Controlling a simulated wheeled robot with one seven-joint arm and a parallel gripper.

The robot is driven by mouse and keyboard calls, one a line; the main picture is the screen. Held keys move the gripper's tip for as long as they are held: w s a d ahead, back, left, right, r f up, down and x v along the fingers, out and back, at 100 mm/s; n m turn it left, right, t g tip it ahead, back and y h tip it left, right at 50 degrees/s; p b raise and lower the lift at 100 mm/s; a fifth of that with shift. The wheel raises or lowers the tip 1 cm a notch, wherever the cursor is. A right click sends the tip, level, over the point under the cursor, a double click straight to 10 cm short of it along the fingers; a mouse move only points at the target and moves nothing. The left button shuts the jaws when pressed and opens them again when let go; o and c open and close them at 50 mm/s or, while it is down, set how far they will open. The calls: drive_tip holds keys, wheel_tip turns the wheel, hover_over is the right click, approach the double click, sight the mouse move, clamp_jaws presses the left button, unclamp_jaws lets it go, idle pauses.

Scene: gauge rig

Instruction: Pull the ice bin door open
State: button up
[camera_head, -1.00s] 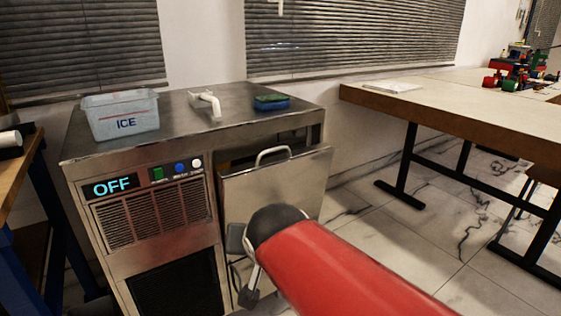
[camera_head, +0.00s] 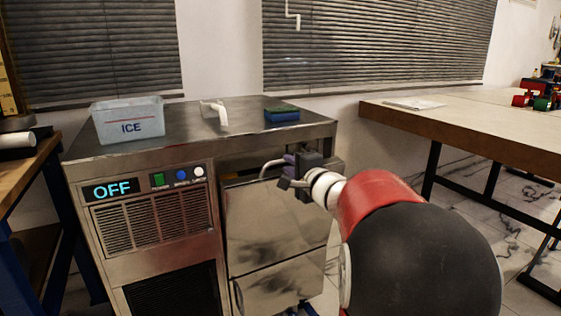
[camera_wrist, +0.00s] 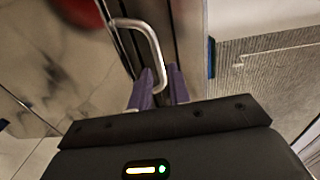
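The ice bin door (camera_head: 275,225) is a steel panel on the right half of the ice machine's front. A dark gap shows above its top edge. Its bent bar handle (camera_head: 267,168) is at the top, partly hidden by my gripper (camera_head: 289,174). In the wrist view the handle (camera_wrist: 152,40) runs down between the two purple fingers of my gripper (camera_wrist: 160,85), one on each side. The fingers are close together and look shut on it. The door's reflective face (camera_wrist: 60,60) fills the left of the wrist view.
A blue-grey bin marked ICE (camera_head: 128,120), a white scoop (camera_head: 217,112) and a sponge (camera_head: 282,115) are on the machine's top (camera_head: 190,122). A large table (camera_head: 460,118) stands at the right. Floor shows between table and machine.

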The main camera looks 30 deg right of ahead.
sight(284, 161)
drive_tip(key=w, duration=0.6)
drive_tip(key=shift+a+f+b, duration=0.15)
drive_tip(key=shift+b, duration=0.2)
drive_tip(key=shift+s, duration=0.1)
clamp_jaws()
